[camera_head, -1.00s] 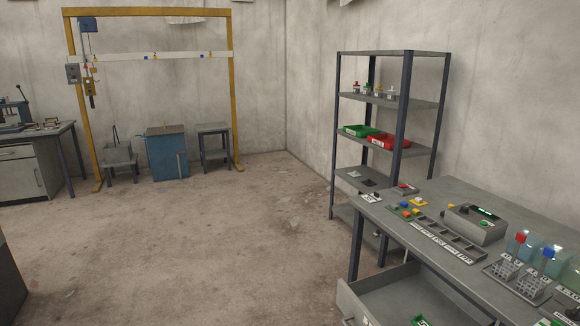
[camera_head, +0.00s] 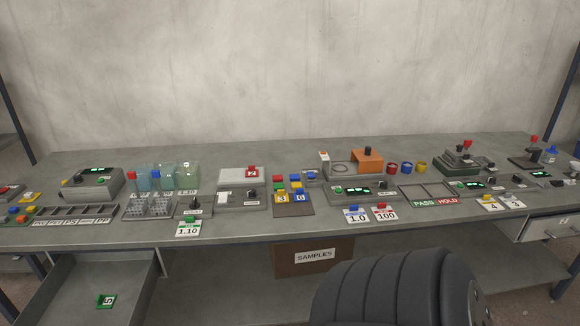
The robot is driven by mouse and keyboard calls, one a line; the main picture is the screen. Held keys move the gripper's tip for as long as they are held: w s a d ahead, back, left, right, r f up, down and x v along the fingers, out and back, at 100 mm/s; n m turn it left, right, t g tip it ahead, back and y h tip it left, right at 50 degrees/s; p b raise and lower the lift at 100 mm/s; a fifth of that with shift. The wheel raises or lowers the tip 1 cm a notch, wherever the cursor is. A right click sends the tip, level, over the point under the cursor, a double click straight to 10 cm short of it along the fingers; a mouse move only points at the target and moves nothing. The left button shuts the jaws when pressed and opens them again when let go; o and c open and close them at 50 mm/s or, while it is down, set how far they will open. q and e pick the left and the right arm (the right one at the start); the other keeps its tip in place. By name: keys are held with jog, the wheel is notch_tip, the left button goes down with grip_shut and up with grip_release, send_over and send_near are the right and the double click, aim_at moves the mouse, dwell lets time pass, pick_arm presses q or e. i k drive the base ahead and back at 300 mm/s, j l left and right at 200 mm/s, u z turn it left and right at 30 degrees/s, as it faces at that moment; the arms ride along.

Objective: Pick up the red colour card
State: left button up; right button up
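Several small red-marked items lie on the long grey workbench (camera_head: 330,228), and I cannot tell for sure which is the red colour card. A red piece with a white marking (camera_head: 252,172) sits on the white-topped device left of centre. A white card reading 100 with a red tab (camera_head: 385,213) lies near the front edge, beside a 1.0 card with a blue tab (camera_head: 356,215). A small red item (camera_head: 7,189) is at the far left edge, partly cut off. Neither gripper is in view.
A black ribbed part, probably mine, fills the bottom centre. An open drawer (camera_head: 75,280) holds a green piece (camera_head: 106,301). A SAMPLES box (camera_head: 300,258) stands below the bench. Glass jars (camera_head: 164,177), red, blue and yellow cups (camera_head: 392,168) and an orange block (camera_head: 367,160) crowd the top.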

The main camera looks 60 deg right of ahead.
aim_at(251, 172)
jog(key=z, duration=1.7)
